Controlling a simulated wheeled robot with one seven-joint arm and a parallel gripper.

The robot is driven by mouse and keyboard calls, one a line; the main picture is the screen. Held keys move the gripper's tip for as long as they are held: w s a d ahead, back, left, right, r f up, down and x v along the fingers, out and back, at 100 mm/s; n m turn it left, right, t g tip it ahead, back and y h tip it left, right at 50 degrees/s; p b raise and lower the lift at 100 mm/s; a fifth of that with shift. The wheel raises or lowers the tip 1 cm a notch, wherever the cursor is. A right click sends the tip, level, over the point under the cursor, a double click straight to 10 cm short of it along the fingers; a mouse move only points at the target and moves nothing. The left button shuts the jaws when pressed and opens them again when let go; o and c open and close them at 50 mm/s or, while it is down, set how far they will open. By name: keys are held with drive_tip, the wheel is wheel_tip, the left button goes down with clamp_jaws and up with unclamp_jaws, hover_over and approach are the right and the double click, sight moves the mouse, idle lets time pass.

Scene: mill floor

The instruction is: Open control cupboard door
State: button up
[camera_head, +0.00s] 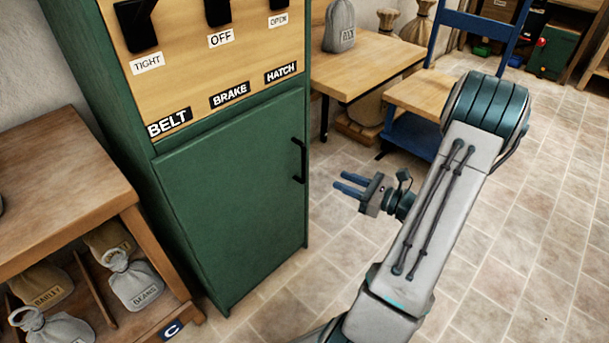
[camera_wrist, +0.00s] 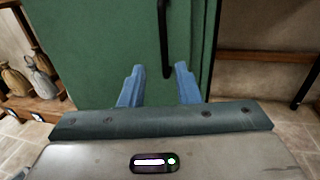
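The green control cupboard door (camera_head: 228,200) is closed below a wooden panel with levers marked BELT, BRAKE and HATCH. Its black bar handle (camera_head: 299,160) stands upright near the door's right edge. My gripper (camera_head: 348,184) is to the right of the handle, apart from it, with blue fingers pointing left. In the wrist view, the fingers (camera_wrist: 157,88) are spread apart with nothing between them. The handle (camera_wrist: 165,45) shows beyond the fingertips, nearer the right finger. The green door (camera_wrist: 95,50) fills much of that view.
A wooden shelf (camera_head: 60,190) with labelled sacks stands left of the cupboard. A wooden table (camera_head: 365,62) with a sack (camera_head: 340,28) stands behind it. A blue-framed platform (camera_head: 420,95) stands behind my arm. Tiled floor is clear in front of the door.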

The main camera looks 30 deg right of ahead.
drive_tip(key=b, duration=0.4)
hover_over(304, 179)
drive_tip(key=shift+w+d+f, duration=0.1)
drive_tip(key=shift+w+f, duration=0.1)
drive_tip(key=shift+w, duration=0.2)
drive_tip(key=shift+c, duration=0.3)
drive_tip(key=shift+d, duration=0.1)
clamp_jaws()
